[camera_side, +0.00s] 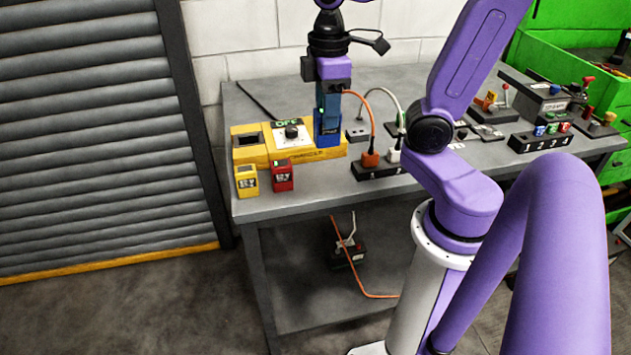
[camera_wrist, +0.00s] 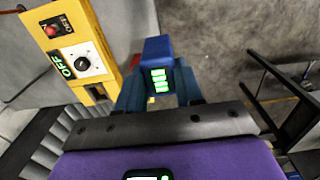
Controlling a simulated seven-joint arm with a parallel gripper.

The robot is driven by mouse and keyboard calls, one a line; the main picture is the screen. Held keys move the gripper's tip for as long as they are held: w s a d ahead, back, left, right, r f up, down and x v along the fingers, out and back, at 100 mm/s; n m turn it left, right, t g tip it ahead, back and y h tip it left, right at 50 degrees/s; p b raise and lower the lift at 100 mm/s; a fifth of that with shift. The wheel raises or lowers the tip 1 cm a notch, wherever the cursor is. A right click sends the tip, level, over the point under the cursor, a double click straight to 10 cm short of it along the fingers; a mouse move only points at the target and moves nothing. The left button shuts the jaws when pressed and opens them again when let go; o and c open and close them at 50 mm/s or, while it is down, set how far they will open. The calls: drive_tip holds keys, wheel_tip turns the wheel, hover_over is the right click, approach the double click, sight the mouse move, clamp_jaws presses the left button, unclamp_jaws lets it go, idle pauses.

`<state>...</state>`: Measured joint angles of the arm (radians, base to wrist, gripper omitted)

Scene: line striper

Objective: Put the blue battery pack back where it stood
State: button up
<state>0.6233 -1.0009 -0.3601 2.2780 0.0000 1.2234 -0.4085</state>
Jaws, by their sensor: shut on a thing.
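The blue battery pack (camera_side: 327,137) is upright at the right end of the yellow unit (camera_side: 305,152) on the bench. My gripper (camera_side: 328,112) points down and is shut on the pack from above. In the wrist view the pack (camera_wrist: 158,52) shows between the two blue-grey fingers, with lit green bars on it. The yellow unit (camera_wrist: 100,35) lies left of the pack there. Whether the pack is seated in the unit or just in front of it, I cannot tell. The pack's lower end is hard to make out.
The unit has an OFF dial (camera_side: 291,133) and a dark opening (camera_side: 246,140) at its left. A yellow pack (camera_side: 246,181) and a red pack (camera_side: 282,176) stand in front. An orange-plugged power strip (camera_side: 378,169) with cables is close at the right.

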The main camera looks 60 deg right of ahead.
drive_tip(key=s+d+f, duration=0.2)
drive_tip(key=s+f, duration=0.1)
drive_tip(key=s, duration=0.5)
drive_tip(key=shift+w+d+f, duration=0.45)
drive_tip(key=shift+w+f, duration=1.65)
drive_tip(key=shift+w, duration=0.1)
drive_tip(key=shift+w+d+f, duration=0.4)
drive_tip(key=shift+w+f, duration=1.65)
drive_tip(key=shift+w, duration=0.15)
drive_tip(key=shift+w+d+f, duration=0.45)
drive_tip(key=shift+w+f, duration=1.65)
drive_tip(key=shift+w, duration=0.1)
drive_tip(key=shift+f, duration=0.2)
drive_tip(key=o, duration=1)
drive_tip(key=shift+r, duration=0.1)
